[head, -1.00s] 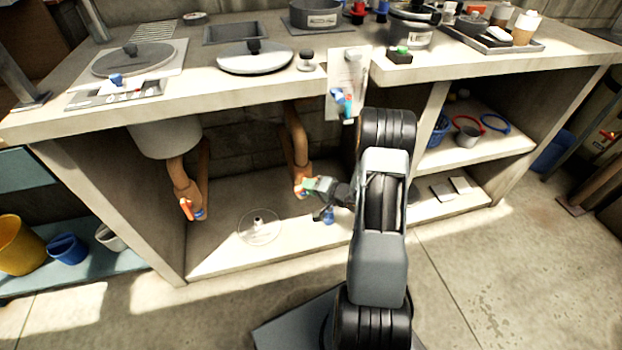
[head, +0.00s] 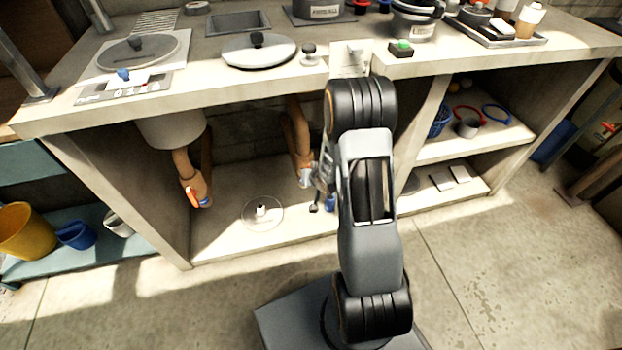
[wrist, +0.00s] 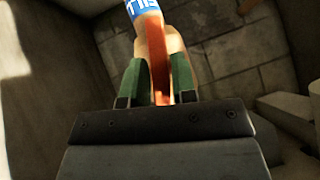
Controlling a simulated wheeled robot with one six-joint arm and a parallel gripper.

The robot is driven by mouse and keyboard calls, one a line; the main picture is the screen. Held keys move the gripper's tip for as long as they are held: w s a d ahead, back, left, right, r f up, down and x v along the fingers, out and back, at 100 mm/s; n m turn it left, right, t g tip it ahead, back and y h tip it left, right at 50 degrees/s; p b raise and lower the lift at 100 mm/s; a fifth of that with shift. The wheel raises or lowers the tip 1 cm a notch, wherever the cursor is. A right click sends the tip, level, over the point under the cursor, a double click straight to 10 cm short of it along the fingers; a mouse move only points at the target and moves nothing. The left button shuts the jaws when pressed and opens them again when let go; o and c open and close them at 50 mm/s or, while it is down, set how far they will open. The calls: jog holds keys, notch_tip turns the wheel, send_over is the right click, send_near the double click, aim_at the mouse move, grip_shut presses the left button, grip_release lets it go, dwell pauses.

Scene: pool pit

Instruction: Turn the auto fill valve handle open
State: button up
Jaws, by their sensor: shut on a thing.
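The auto fill valve's orange handle (wrist: 162,66) shows in the wrist view, running up between the two green fingertips of my gripper (wrist: 158,84). My gripper is shut on it. Beyond the handle is a tan pipe with a blue and white label (wrist: 143,9), partly cut off at the top. In the head view my gripper (head: 317,182) is under the counter, at the lower end of the right-hand tan pipe (head: 301,132). There the handle is hidden by my gripper and arm.
A second tan pipe (head: 182,165) with an orange handle (head: 192,196) hangs to the left. A clear round disc (head: 262,213) lies on the cabinet floor. The counter (head: 240,88) overhangs the bay. A divider (head: 427,110) and shelves stand to the right.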

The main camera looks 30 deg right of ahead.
jog(key=n+h+b, duration=0.1)
jog(key=h+b, duration=0.1)
jog(key=b, duration=0.1)
jog(key=shift+a+f, duration=0.15)
jog(key=shift+b, duration=0.4)
